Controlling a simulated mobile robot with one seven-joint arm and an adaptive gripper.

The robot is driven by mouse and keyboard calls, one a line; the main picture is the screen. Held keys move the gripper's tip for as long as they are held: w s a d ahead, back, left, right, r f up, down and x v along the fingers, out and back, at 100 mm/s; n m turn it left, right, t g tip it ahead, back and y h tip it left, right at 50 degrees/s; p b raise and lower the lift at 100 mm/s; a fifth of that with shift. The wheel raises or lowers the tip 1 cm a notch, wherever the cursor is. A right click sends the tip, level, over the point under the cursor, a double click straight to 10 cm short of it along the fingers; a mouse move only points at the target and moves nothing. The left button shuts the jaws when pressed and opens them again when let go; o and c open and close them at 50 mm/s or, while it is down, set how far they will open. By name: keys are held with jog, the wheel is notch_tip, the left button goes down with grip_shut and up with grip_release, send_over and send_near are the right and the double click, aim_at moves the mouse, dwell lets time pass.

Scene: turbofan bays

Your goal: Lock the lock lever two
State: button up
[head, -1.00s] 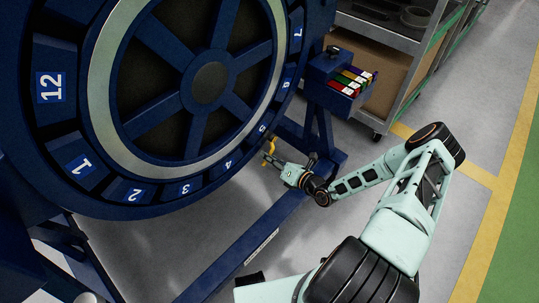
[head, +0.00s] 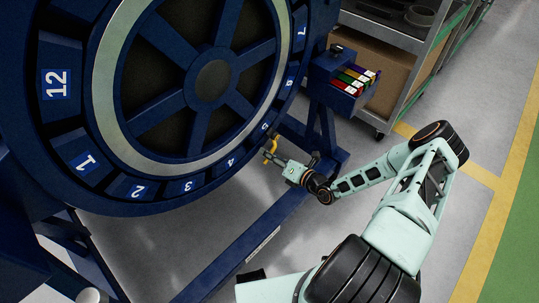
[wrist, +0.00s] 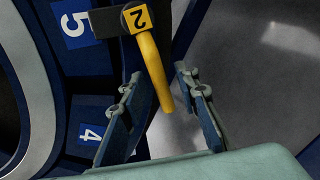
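In the head view the yellow lever (head: 271,148) shows at the wheel's lower right rim. My gripper (wrist: 160,92) is open, with one finger on each side of the lever's lower end. The lever tip is between the fingers, and I see gaps on both sides. In the head view my gripper (head: 274,159) is at the lever, too small to show its fingers clearly.
The big blue wheel (head: 150,200) with numbered bays fills the left. Its blue stand beam (head: 262,228) runs along the floor below my arm. A blue box with coloured items (head: 338,78) and a grey shelf cart (head: 385,40) stand upper right. Open floor lies right.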

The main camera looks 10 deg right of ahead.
jog(key=v, duration=1.2)
dwell(0.4)
